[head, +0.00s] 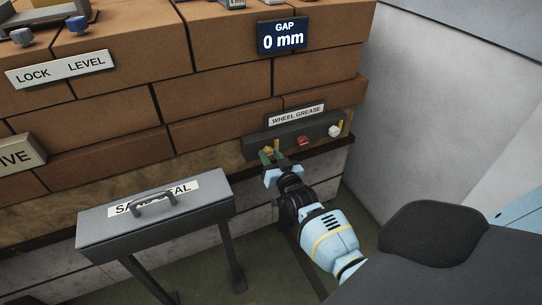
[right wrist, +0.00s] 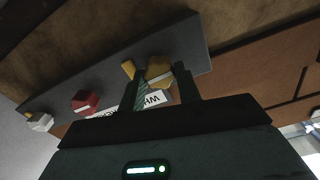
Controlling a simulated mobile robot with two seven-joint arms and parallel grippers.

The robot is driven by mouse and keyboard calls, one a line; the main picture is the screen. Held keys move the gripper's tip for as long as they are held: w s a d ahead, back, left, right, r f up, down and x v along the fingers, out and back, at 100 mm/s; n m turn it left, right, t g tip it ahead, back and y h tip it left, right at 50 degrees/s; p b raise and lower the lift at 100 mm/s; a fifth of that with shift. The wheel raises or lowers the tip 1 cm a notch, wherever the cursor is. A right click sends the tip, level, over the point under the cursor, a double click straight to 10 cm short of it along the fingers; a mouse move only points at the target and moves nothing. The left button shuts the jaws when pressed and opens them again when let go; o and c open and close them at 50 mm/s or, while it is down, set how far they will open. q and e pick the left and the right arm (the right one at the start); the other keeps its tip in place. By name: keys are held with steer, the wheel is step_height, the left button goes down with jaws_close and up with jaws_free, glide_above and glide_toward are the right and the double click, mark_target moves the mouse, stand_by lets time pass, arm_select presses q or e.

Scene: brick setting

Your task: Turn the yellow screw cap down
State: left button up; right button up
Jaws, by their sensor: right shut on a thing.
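The yellow screw cap (right wrist: 159,72) sits on a dark grey bar (head: 318,133) fixed to the brick wall under the "WHEEL GREASE" label (head: 297,115). My right gripper (head: 273,158) reaches it from below and in front. In the right wrist view the two fingers (right wrist: 161,84) stand on either side of the cap, shut on it. The fingers hide part of the cap in the head view (head: 268,149). A red cap (head: 303,141) and a white cap (head: 334,130) sit farther right on the same bar. My left gripper is not in view.
A grey box labelled "SAND SEAL", partly covered by its handle (head: 155,209), stands on legs to the left of my right arm. A sign (head: 284,37) above reads "GAP 0 mm". A plain grey wall (head: 430,110) is at the right.

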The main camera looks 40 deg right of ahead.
stand_by(0.3)
steer(key=o, duration=1)
steer(key=shift+c, duration=0.2)
steer(key=p+v, duration=0.1)
steer(key=v, duration=0.7)
steer(key=shift+d, duration=0.1)
